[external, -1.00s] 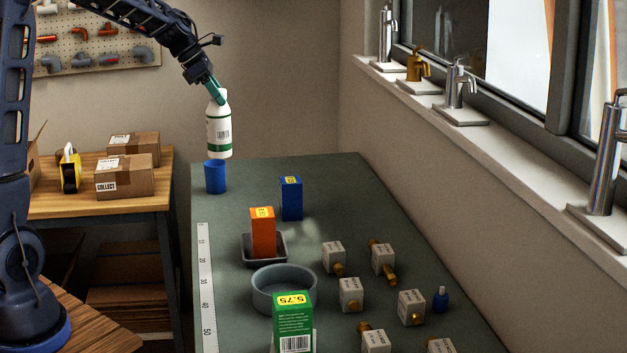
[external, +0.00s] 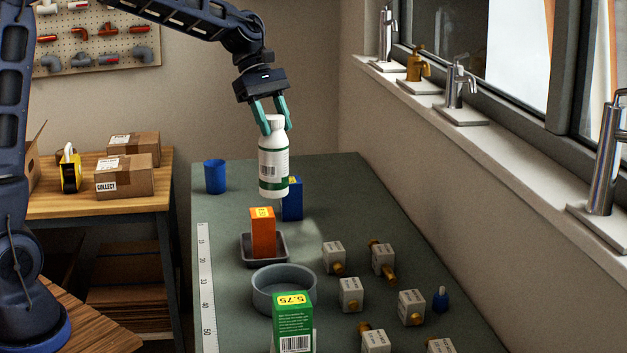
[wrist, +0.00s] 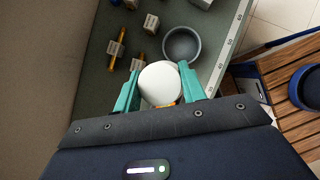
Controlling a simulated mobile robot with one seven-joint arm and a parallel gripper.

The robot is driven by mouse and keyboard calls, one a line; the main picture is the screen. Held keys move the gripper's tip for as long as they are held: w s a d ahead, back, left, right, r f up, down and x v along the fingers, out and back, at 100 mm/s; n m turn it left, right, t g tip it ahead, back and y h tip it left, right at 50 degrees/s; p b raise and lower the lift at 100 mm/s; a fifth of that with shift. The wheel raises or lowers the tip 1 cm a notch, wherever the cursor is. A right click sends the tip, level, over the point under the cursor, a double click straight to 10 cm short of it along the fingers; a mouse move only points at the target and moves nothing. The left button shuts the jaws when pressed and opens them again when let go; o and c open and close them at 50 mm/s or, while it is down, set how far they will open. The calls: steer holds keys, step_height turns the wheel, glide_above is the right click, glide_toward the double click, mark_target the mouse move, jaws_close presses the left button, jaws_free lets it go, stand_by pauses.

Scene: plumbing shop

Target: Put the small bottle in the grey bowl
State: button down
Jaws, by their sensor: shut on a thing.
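My gripper (external: 276,124) is shut on the cap of a white bottle with a green band (external: 273,165), which hangs upright above the bench. In the wrist view its white top (wrist: 160,83) sits between the teal fingers. The round grey bowl (external: 262,293) stands empty on the bench, nearer the camera than the held bottle; it also shows in the wrist view (wrist: 168,50), just beyond the fingers. A much smaller blue bottle (external: 440,300) with a grey top stands at the bench's right side.
An orange box (external: 262,235) stands in a grey square tray (external: 284,247) behind the bowl. A blue box (external: 293,205) is behind the held bottle, and a green box (external: 293,325) in front of the bowl. A blue cup (external: 215,177) and several valve boxes (external: 351,293) stand around.

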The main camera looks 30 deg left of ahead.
steer(key=s+d+m+g, duration=0.3)
steer(key=s+d+m, duration=0.2)
steer(key=s+d, duration=0.3)
step_height(320, 180, down, 19)
steer(key=shift+s+d+f+y, duration=0.15)
steer(key=shift+s+f+y, duration=0.05)
steer(key=shift+y, duration=0.2)
stand_by(0.3)
steer(key=c, duration=0.8)
jaws_free()
steer(key=shift+f, duration=0.15)
